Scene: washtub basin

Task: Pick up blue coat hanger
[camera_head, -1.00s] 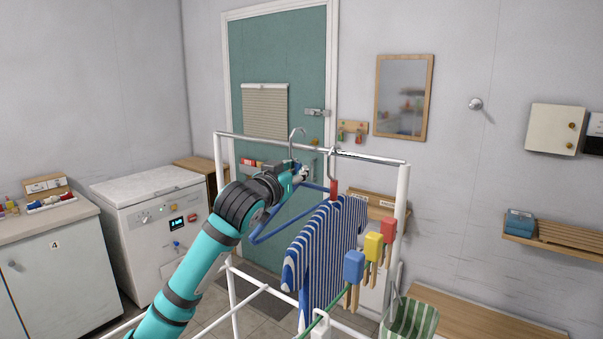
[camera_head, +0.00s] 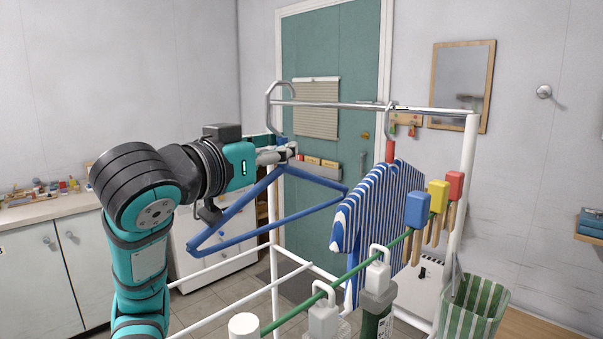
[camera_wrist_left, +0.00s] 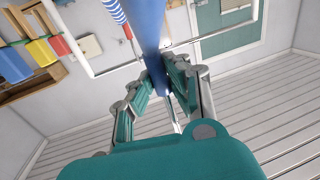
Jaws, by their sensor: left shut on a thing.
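The blue coat hanger (camera_head: 236,242) is a blue triangle with a metal hook, in the middle of the head view. My left gripper (camera_head: 283,155) is shut on it near its top, just below the hook. The hanger hangs from the gripper, and its hook stands close to the rack's top rail; I cannot tell whether they touch. In the left wrist view the blue hanger (camera_wrist_left: 147,28) runs between the fingers of my left gripper (camera_wrist_left: 160,95). My right gripper is not in view.
A white rack (camera_head: 467,180) with a metal top rail (camera_head: 340,105) stands ahead. A striped garment (camera_head: 375,215) hangs on it from a red-necked hanger. Blue (camera_head: 418,210), yellow (camera_head: 438,196) and red (camera_head: 455,185) pegs sit at the right. A striped basket (camera_head: 475,310) stands below.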

